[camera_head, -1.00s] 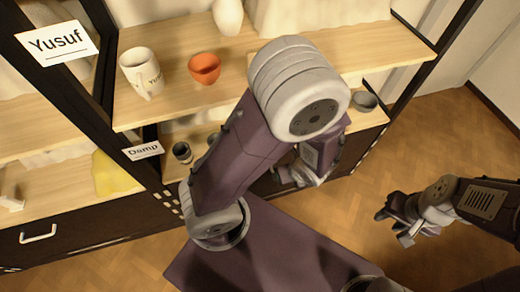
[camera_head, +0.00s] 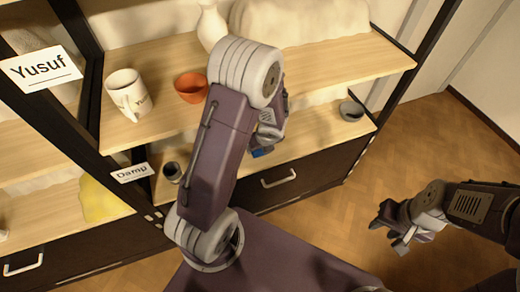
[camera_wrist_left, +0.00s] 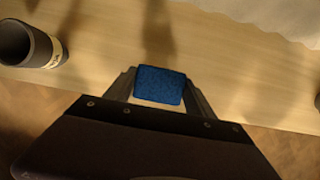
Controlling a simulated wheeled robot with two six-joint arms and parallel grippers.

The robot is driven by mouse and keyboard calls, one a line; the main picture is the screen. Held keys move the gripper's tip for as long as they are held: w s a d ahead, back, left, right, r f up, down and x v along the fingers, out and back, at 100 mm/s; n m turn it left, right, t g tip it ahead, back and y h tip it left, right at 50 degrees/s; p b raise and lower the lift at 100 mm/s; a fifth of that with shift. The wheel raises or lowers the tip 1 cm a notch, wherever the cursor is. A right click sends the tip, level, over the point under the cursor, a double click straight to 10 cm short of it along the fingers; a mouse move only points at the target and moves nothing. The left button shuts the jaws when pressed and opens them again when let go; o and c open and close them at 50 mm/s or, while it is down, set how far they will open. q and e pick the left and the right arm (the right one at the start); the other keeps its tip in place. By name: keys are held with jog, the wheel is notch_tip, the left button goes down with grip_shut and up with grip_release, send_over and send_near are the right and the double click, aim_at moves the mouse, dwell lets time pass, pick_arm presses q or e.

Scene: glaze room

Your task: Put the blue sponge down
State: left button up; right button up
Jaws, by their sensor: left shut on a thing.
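The blue sponge (camera_wrist_left: 160,86) sits between the two fingers of my left gripper (camera_wrist_left: 161,88) in the left wrist view, and the gripper is shut on it. In the head view a small blue part of the sponge (camera_head: 262,151) shows below my left gripper (camera_head: 266,138), which is largely hidden by my own arm. The sponge is over the lower wooden shelf (camera_head: 318,130); I cannot tell whether it touches the board. My right gripper (camera_head: 388,228) is empty, with its fingers apart, above the floor at the right.
A dark cup (camera_wrist_left: 30,44) stands on the shelf left of the sponge. A grey bowl (camera_head: 351,111) is at the shelf's right end. A white mug (camera_head: 126,95) and an orange bowl (camera_head: 191,87) stand on the upper shelf. Bare board lies around the sponge.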

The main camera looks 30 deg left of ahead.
aim_at(260, 152)
pick_arm(q)
notch_tip(260, 152, down, 4)
jog(key=b, duration=0.3)
jog(key=shift+r, duration=0.2)
jog(key=shift+f, duration=0.15)
jog(key=o, duration=1.2)
jog(key=p+v, duration=0.4)
jog(key=v, duration=0.3)
jog(key=shift+r+p, duration=0.4)
jog(key=shift+r, duration=0.05)
